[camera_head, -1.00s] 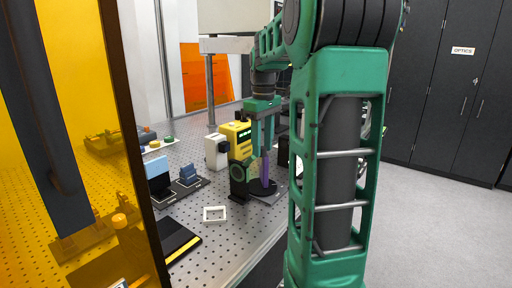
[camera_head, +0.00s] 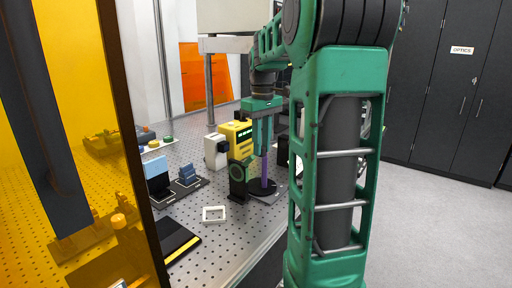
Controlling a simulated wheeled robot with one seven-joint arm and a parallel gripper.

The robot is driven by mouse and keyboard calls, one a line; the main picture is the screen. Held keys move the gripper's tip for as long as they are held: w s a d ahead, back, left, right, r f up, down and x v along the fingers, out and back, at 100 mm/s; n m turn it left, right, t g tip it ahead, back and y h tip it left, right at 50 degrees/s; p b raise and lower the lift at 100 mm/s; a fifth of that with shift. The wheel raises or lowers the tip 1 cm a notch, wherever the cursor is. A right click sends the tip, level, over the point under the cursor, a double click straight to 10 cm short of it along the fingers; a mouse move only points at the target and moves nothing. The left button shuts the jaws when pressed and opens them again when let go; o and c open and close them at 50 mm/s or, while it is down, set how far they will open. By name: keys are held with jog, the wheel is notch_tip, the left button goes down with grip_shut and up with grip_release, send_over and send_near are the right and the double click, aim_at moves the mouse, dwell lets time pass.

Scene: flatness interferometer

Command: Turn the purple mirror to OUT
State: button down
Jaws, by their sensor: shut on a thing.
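Any OUT marking on the base is too small to read.
An amber panel (camera_head: 60,130) closes the left side.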

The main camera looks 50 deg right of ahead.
jog(key=m, duration=0.6)
jog(key=shift+m, duration=0.4)
dwell(0.4)
jog(key=c, duration=1.5)
grip_release()
jog(key=shift+c, duration=0.2)
notch_tip(320, 180, up, 11)
jog(key=shift+f, duration=0.15)
